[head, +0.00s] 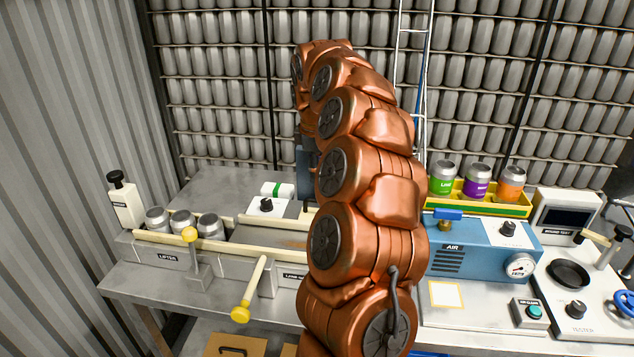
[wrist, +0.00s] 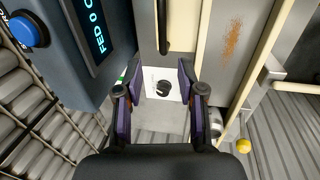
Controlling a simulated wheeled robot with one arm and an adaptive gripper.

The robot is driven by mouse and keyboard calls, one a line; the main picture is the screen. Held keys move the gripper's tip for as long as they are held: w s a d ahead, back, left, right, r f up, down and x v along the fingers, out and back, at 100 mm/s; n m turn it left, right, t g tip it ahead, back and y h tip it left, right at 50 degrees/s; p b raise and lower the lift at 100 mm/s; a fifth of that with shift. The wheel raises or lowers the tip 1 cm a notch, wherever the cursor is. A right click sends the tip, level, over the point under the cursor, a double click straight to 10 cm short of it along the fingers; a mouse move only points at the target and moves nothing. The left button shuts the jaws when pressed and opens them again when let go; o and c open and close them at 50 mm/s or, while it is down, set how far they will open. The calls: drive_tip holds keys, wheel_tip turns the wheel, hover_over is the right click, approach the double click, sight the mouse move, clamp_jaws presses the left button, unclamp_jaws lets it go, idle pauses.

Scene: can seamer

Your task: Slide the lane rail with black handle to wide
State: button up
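In the wrist view, a black handle (wrist: 164,28) shows at the top centre, alongside a cream rail (wrist: 193,30). How the handle joins the rail is cut off by the picture edge. My gripper (wrist: 160,75) is open, its two purple-padded fingers apart with nothing held. The handle lies ahead of the fingertips, apart from them in the picture. A white panel with a black knob (wrist: 162,88) shows beyond and between the fingers. In the head view, my copper arm hides the gripper and the black handle; part of a cream rail (head: 165,240) shows at left.
A dark display unit with a blue button (wrist: 28,30) stands close on the left in the wrist view. In the head view, several cans (head: 182,223) sit in the lane, near yellow-ended levers (head: 250,288). A blue air unit (head: 470,245) stands right of my arm.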

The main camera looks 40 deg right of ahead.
drive_tip(key=shift+s+a+r, duration=0.15)
drive_tip(key=shift+r, duration=1)
